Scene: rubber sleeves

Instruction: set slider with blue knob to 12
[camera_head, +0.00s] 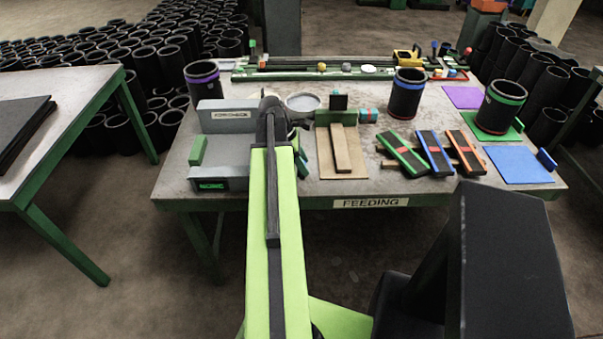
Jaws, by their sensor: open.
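Long dark rails (310,74) run along the back of the feeding table, with small coloured pieces on and beside them. A small blue upright piece (434,46) stands near their right end; I cannot tell whether it is the slider's blue knob. Any scale marks or numbers are too small to read. My gripper (271,104) is open, over the table's left half, beside the grey fixture and in front of the rails. My arm hides part of the table, and I see nothing held in the jaws.
The feeding table (230,190) carries a grey fixture (225,116), a round dish (303,102), a brown board (328,165), black sleeves (406,95), coloured strips (434,152) and a blue mat (518,166). A side table (60,110) stands left; many sleeves crowd behind.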

